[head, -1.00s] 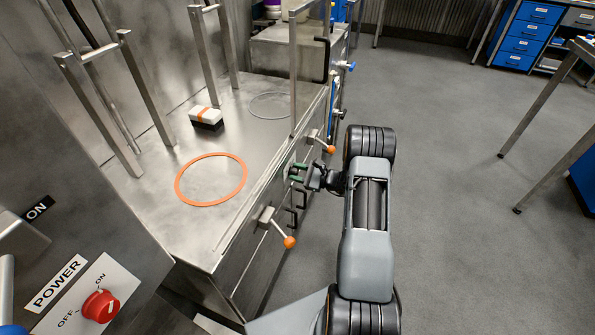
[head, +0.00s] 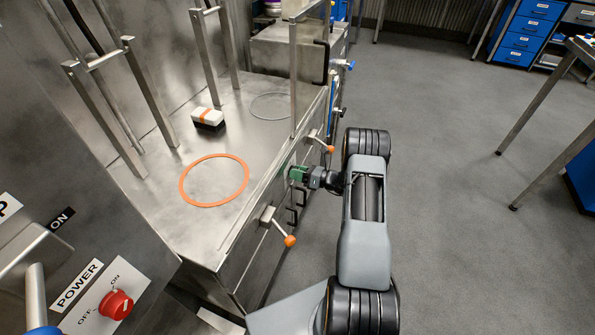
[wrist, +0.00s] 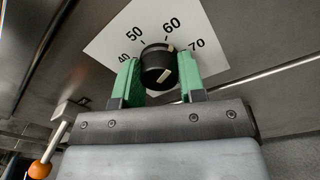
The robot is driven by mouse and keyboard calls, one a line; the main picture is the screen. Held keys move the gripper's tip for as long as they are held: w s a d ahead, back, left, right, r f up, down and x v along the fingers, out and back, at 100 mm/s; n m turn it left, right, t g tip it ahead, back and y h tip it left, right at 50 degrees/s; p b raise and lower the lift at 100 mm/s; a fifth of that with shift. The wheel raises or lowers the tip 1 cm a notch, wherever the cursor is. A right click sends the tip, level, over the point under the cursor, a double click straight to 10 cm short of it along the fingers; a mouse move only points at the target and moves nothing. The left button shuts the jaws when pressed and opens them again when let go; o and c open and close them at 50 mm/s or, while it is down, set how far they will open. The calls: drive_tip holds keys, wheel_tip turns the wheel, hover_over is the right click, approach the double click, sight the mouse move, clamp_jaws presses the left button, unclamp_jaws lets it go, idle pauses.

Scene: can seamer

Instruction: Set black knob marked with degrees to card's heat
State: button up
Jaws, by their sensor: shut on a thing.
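The black knob (wrist: 156,67) sits on a white dial plate (wrist: 105,47) marked 40, 50, 60 and 70 in the wrist view. White marks show on its face and near its rim on the 60 side; the exact setting is hard to tell. My gripper (wrist: 159,60) has its green fingers on both sides of the knob and is shut on it. In the head view my gripper (head: 298,174) is at the steel machine's front panel, hiding the knob. I cannot make out a card with a heat value in either view.
Orange-tipped levers (head: 290,241) and (head: 330,149) stick out of the front on both sides of my gripper. An orange ring (head: 184,190) and a white-and-black block (head: 207,118) lie on the steel top. A red power knob (head: 116,305) is at lower left.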

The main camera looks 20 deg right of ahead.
drive_tip(key=m+p, duration=0.1)
drive_tip(key=m, duration=0.5)
drive_tip(key=shift+m, duration=0.6)
drive_tip(key=o, duration=0.9)
drive_tip(key=shift+o, duration=0.2)
drive_tip(key=p+v, duration=0.1)
drive_tip(key=v, duration=1.3)
drive_tip(key=shift+f, duration=0.2)
